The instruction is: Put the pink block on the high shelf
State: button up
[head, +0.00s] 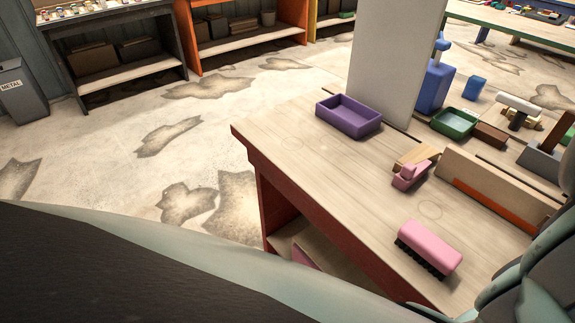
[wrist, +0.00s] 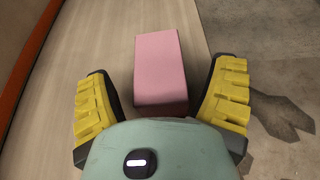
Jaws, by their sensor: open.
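A plain pink block (wrist: 160,68) with sharp edges lies on a pale wooden surface in the wrist view. My gripper (wrist: 162,95) is open, with one yellow-padded finger on each side of the block. Gaps show between the block and both fingers. In the head view, part of a pink thing (head: 303,257) shows at the workbench's lower shelf (head: 284,243), mostly hidden; I cannot tell whether it is the same block. The gripper's fingers are not visible in the head view. I cannot tell which shelf is the high one.
A white upright panel (head: 394,60) stands behind. Shelving (head: 118,45) stands at the back; the floor between is clear.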

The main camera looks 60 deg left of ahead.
jog(key=shift+c, duration=0.3)
jog(key=c, duration=1.3)
jog(key=shift+r, duration=0.15)
